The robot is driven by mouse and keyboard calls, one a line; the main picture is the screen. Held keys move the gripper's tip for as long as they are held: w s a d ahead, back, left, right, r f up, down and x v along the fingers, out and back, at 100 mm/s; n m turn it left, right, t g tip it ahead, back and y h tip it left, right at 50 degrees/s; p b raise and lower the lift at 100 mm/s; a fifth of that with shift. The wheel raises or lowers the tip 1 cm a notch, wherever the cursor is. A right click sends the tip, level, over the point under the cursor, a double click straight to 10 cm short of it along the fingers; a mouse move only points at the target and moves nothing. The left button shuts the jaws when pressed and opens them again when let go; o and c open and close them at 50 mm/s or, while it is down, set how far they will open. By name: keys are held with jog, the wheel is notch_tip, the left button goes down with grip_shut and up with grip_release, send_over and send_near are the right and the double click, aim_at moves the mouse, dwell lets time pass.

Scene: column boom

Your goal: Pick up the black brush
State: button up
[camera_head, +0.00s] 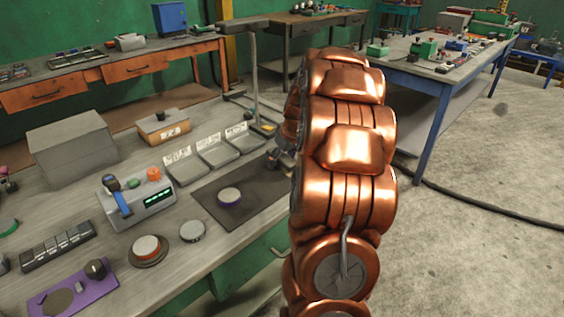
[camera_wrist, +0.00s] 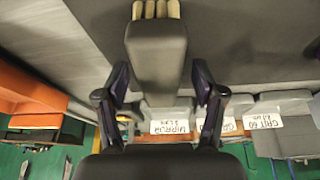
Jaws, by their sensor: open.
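A black block with a row of pale tan bristle-like tufts at one end, which looks like the black brush (camera_wrist: 157,50), shows large at the top middle of the wrist view. My gripper (camera_wrist: 160,78) is open, with one dark finger on each side of the block. Gaps show between the fingers and the block's sides, and I cannot tell how deep it sits between them. In the head view my copper arm hides most of the gripper, and I cannot make out the brush there.
Labelled grey trays (camera_head: 218,152), a device with a green display (camera_head: 140,203) and a grey box (camera_head: 72,148) stand nearby. Open floor (camera_head: 465,260) lies right.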

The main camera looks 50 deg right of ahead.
aim_at(282, 156)
jog(key=c, duration=1.3)
jog(key=shift+r, duration=0.15)
jog(key=shift+r+p, duration=0.2)
jog(key=shift+p, duration=0.2)
jog(key=shift+r+b, duration=0.5)
jog(key=shift+r, duration=1.2)
jog(key=s+a, duration=0.3)
jog(key=s+a+r+b, duration=0.1)
jog(key=s+a, duration=0.3)
jog(key=s+a+b, duration=0.1)
jog(key=s+a, duration=0.3)
jog(key=shift+s+r, duration=0.2)
